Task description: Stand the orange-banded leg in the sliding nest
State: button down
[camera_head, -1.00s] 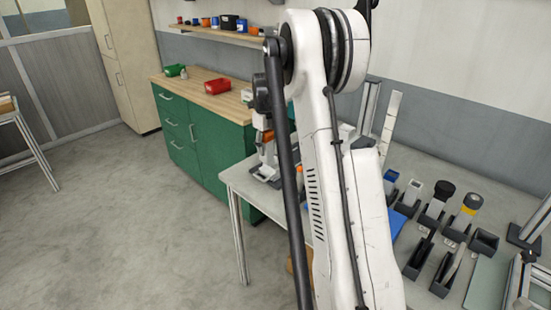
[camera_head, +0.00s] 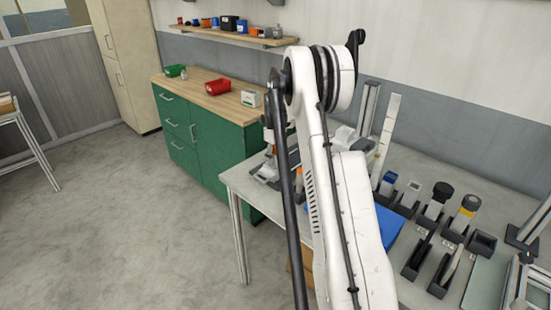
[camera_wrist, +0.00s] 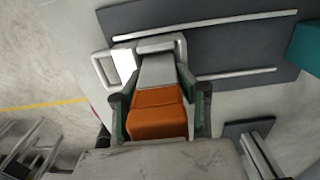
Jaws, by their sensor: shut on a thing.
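My gripper (camera_wrist: 160,100) is shut on the orange-banded leg (camera_wrist: 157,115) in the wrist view, one finger on each side. The leg is grey with a broad orange band at the near end. Its grey far end points toward a pale frame (camera_wrist: 112,68) with a handle-like loop, which looks like the sliding nest. The frame lies by a dark plate (camera_wrist: 225,35) with light rails. I cannot tell whether the leg touches the frame. In the head view my arm hides most of the gripper and the leg.
The table in the head view (camera_head: 240,184) holds a blue mat (camera_head: 389,228) and several dark holders with upright parts, including a yellow-banded one (camera_head: 466,210), at right. A green cabinet (camera_head: 203,150) stands behind. A teal object (camera_wrist: 307,45) is at the wrist view's right edge.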

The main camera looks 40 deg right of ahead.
jog(key=shift+f, duration=0.1)
jog(key=c, duration=1.2)
grip_release()
jog(key=shift+c, duration=0.2)
